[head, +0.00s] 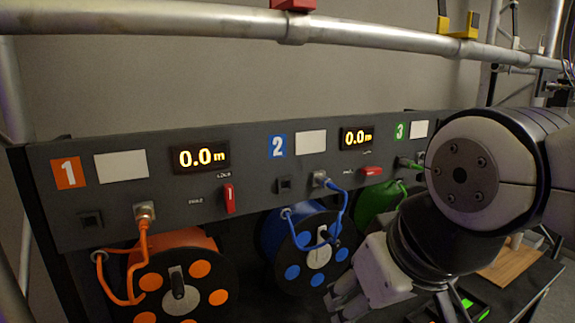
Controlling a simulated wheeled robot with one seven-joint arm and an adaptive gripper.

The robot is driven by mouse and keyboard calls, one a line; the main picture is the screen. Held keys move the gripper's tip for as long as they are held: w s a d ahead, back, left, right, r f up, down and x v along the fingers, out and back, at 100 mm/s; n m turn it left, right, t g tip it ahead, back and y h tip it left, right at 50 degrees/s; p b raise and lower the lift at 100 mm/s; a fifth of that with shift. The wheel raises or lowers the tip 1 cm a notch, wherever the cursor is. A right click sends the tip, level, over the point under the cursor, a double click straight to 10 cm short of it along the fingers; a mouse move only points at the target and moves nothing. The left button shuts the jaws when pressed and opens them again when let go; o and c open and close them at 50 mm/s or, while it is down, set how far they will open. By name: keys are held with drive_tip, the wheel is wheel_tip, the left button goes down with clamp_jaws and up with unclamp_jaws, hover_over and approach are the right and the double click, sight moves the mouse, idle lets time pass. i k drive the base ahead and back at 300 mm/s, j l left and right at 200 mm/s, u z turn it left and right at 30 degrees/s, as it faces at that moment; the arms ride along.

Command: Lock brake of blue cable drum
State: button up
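The blue cable drum (299,249) hangs under the dark panel at station 2, with a blue cable (337,207) plugged into the panel above it. Its red brake lever (372,171) sits below the right-hand 0.0 m display and lies roughly horizontal. Small markings beside it seem to read LOCK above and FREE to the left. My gripper (342,301) is low, in front of and right of the blue drum, pointing down-left, well below the lever. Its fingers are partly hidden by its own body, so their opening cannot be judged.
The orange drum (180,284) is at left; its red lever (229,199) stands upright. The green drum (377,202) is partly behind my arm. A metal truss tube (220,22) crosses above. A wooden board (510,262) lies at right.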

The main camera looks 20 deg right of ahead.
sight(368, 171)
drive_tip(key=z, duration=0.65)
drive_tip(key=k+l, duration=0.1)
drive_tip(key=l, duration=0.25)
drive_tip(key=k+l+z, duration=0.1)
drive_tip(key=l, duration=0.3)
drive_tip(key=k+l+z, duration=0.1)
drive_tip(key=l, duration=0.25)
